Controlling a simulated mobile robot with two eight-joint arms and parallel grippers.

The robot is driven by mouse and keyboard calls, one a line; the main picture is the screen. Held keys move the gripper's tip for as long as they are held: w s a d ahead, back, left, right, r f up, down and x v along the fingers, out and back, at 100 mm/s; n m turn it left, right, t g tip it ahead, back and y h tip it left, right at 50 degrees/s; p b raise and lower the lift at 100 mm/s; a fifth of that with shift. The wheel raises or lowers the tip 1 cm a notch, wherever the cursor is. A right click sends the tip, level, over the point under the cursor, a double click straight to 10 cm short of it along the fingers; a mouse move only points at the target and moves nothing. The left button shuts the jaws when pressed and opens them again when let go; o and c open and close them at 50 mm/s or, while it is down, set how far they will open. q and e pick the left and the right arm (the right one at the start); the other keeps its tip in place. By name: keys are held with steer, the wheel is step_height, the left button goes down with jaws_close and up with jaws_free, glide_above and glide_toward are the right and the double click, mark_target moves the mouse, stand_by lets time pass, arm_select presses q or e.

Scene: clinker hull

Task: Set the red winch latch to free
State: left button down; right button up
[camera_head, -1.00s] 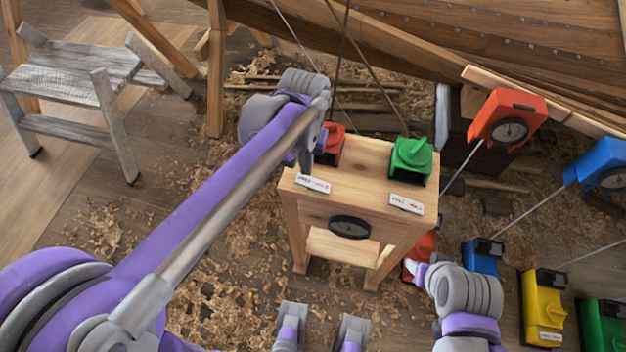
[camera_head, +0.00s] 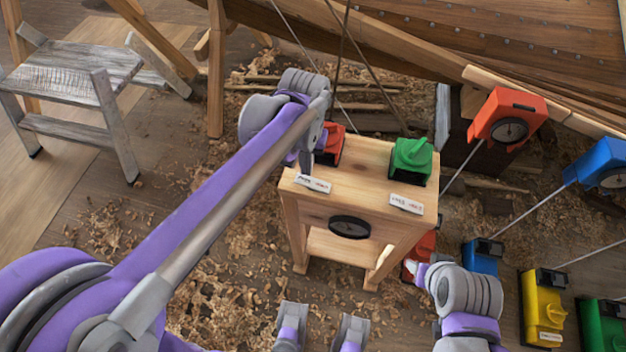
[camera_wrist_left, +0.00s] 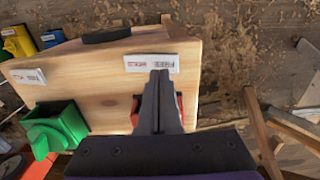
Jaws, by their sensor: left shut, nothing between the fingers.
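A red winch latch (camera_head: 336,143) sits on the left of a wooden bench (camera_head: 368,165), behind a white label (camera_head: 313,183). My left gripper (camera_head: 307,165) is over its front left side and hides much of it, including its lever. In the left wrist view, the shut fingers (camera_wrist_left: 160,75) overlap the label (camera_wrist_left: 150,63) and cover most of the red latch (camera_wrist_left: 180,106). The fingers hold nothing; I cannot tell whether they touch the latch. My right arm is at the lower right, but I cannot make out its gripper's state.
A green latch (camera_head: 411,160) with a raised handle sits beside the red one. A black dial (camera_head: 349,227) is on the bench front. Red (camera_head: 508,117), blue (camera_head: 482,256) and yellow (camera_head: 542,305) units stand right. A grey stool (camera_head: 70,70) is left.

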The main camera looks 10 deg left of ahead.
mark_target(307, 181)
arm_select(q)
steer(key=shift+f+b, duration=1.15)
steer(key=shift+f, duration=0.7)
stand_by(0.8)
steer(key=shift+r+p, duration=2.75)
steer(key=shift+r, duration=0.85)
steer(key=shift+f, duration=0.1)
steer(key=s+a+t+p, duration=0.2)
steer(key=s+a, duration=0.1)
steer(key=s, duration=0.4)
steer(key=s+a+t+p, duration=0.2)
steer(key=s+a+t, duration=0.1)
steer(key=s, duration=0.4)
steer(key=shift+a+r+p, duration=0.25)
steer(key=shift+a+p, duration=0.05)
